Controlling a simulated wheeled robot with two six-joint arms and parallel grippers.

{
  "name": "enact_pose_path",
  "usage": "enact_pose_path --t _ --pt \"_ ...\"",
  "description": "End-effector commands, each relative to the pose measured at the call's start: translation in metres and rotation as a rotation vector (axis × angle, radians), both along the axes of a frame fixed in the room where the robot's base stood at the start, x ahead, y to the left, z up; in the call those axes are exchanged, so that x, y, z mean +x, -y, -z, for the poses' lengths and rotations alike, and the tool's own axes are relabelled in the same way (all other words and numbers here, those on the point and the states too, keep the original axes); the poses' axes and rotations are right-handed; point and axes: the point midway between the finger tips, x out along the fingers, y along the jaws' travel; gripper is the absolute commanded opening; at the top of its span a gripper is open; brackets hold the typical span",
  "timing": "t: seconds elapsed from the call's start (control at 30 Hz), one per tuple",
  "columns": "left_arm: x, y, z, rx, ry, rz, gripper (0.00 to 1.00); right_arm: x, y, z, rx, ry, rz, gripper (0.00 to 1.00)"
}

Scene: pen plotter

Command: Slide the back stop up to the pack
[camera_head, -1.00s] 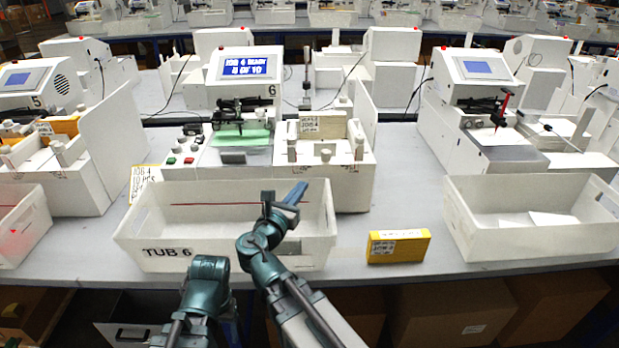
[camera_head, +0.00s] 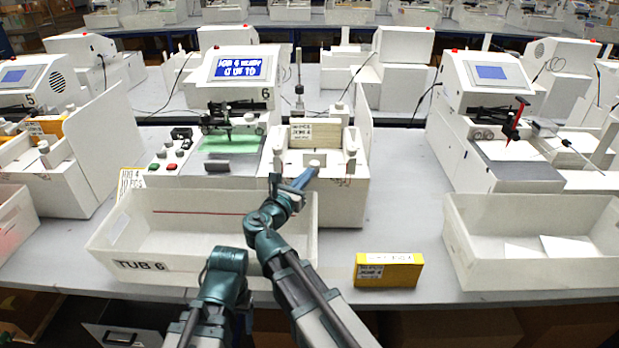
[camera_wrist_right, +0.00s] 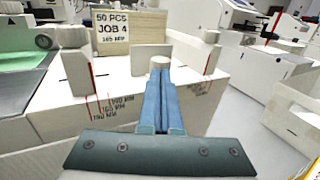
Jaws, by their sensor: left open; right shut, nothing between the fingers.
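The pack (camera_head: 328,131), a pale stack with a "50 PCS JOB 4" label, stands in the white feeder bay of machine 6. It also shows in the right wrist view (camera_wrist_right: 148,28). In front of it is a low white plate with a round knob, which looks like the back stop (camera_wrist_right: 140,56); it also shows in the head view (camera_head: 296,157). My right gripper (camera_head: 311,172) is shut and empty, its blue fingertips (camera_wrist_right: 160,74) at the near side of the knob. I cannot tell whether they touch it. The left arm shows only a teal joint; its fingers are hidden.
The white tub marked TUB 6 (camera_head: 140,264) stands in front of the machine, under my right arm. A yellow box (camera_head: 389,270) lies to its right. White posts (camera_wrist_right: 76,70) flank the bay. Millimetre marks (camera_wrist_right: 118,105) line the bay's front face. Another tub (camera_head: 480,272) stands further right.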

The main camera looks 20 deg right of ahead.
Motion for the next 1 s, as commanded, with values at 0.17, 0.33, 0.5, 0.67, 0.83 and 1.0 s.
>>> enact_pose_path --t 0.17,0.33,0.5,0.67,0.83,1.0 --pt "0.0 0.0 0.0 0.0 0.0 0.0 0.7 0.0 0.0 0.0 0.0 0.0 0.0 0.0" --pt "0.0 0.0 0.0 0.0 0.0 0.0 0.7 0.012 0.003 0.0 0.0 0.0 0.002 0.0" --pt "0.0 0.0 0.0 0.0 0.0 0.0 0.7 0.046 0.012 0.0 0.0 0.0 0.003 0.0" --pt "0.0 0.0 0.0 0.0 0.0 0.0 0.7 0.072 0.02 0.0 0.0 0.0 0.002 0.0" --pt "0.0 0.0 0.0 0.0 0.0 0.0 0.7 0.071 0.021 0.0 0.0 0.0 0.001 0.0" --pt "0.0 0.0 0.0 0.0 0.0 0.0 0.7 0.071 0.021 0.0 0.0 0.0 0.001 0.0"
